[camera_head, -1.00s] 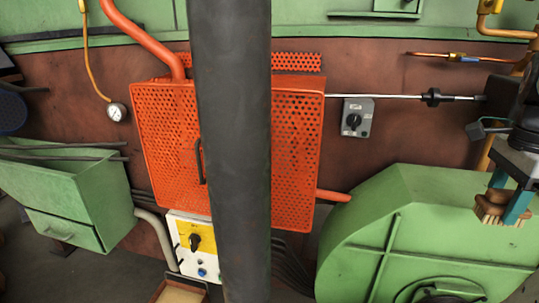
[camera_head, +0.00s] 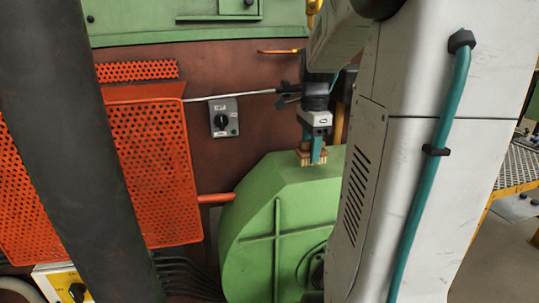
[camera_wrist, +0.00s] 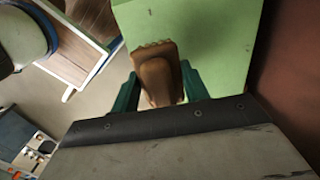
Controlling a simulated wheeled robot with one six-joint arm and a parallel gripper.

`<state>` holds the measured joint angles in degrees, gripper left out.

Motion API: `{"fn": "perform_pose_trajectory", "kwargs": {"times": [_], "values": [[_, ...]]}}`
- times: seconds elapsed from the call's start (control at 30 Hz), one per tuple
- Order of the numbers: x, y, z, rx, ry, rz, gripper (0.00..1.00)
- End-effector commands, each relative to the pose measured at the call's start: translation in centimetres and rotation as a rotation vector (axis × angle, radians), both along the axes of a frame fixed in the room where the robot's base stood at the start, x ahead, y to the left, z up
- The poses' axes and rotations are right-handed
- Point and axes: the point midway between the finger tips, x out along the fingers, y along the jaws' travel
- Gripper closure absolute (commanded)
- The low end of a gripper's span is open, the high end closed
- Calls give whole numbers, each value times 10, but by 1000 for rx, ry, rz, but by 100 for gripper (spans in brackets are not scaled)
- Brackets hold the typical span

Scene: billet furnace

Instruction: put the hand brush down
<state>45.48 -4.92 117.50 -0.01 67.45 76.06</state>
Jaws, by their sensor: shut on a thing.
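The hand brush (camera_head: 306,158) has a brown wooden body and pale bristles. My gripper (camera_head: 312,157) is shut on it, with teal fingers on either side. In the head view the brush shows at the top of the green rounded housing (camera_head: 262,205); I cannot tell whether it touches the housing. In the wrist view the brush (camera_wrist: 158,80) sits between the teal fingers (camera_wrist: 157,92), with the flat green top (camera_wrist: 215,35) behind and beside it. Part of the brush is hidden by the fingers.
An orange perforated guard (camera_head: 150,170) and a grey switch box (camera_head: 223,117) are on the brown wall at left. A dark column (camera_head: 75,130) crosses the left side. A yellow-edged grating (camera_head: 518,168) lies at far right. The wrist view shows a wood-topped cart (camera_wrist: 88,20).

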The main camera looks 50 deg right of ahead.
Motion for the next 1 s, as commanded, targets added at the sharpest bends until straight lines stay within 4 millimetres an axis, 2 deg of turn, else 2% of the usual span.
{"fn": "perform_pose_trajectory", "kwargs": {"times": [0.2,0.4,0.6,0.63,0.7,1.0], "values": [[20,-6,-2,0,0,3,76],[18,-5,-32,1,1,1,76],[18,-6,-33,-1,-1,0,76],[18,-6,-33,0,0,1,47],[18,-6,-33,0,0,0,33],[18,-6,-35,0,0,0,33]]}}
